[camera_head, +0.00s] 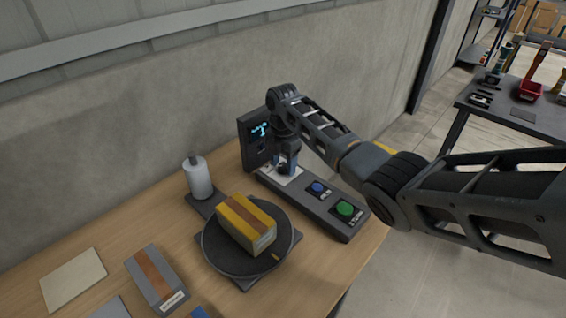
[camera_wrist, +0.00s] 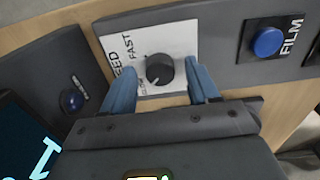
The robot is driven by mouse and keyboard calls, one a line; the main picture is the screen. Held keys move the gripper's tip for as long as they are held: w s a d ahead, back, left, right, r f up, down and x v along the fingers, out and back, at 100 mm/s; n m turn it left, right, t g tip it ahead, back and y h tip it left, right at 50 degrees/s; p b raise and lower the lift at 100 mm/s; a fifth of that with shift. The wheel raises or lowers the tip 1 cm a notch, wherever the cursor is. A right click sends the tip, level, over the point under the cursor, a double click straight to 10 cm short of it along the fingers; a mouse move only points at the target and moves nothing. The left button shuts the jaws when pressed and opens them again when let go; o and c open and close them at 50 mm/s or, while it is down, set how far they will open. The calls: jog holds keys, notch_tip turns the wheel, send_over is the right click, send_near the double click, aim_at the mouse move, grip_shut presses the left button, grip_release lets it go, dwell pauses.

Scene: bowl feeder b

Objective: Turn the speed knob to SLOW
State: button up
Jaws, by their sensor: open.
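The speed knob (camera_wrist: 160,69) is a dark round dial on a white plate (camera_wrist: 178,38). In the wrist view the plate shows FAST and part of SPEED; smaller lettering near the knob's lower left is hard to read. A small pale mark shows near the knob's lower left edge, but I cannot tell its setting surely. My gripper (camera_wrist: 158,72) is open, with one blue finger on each side of the knob and a visible gap to each. In the head view my gripper (camera_head: 286,163) reaches down over the white plate and mostly hides the knob.
The control panel (camera_head: 318,203) also carries a blue button (camera_head: 318,188) and a green button (camera_head: 344,209). A dark screen unit (camera_head: 257,138) stands close behind my gripper. A turntable (camera_head: 222,258) bearing a yellow box (camera_head: 246,224) and a white roll (camera_head: 198,178) are nearby.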

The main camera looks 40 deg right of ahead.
aim_at(283, 166)
jog(key=shift+r+b, duration=0.45)
jog(key=shift+r, duration=3.4)
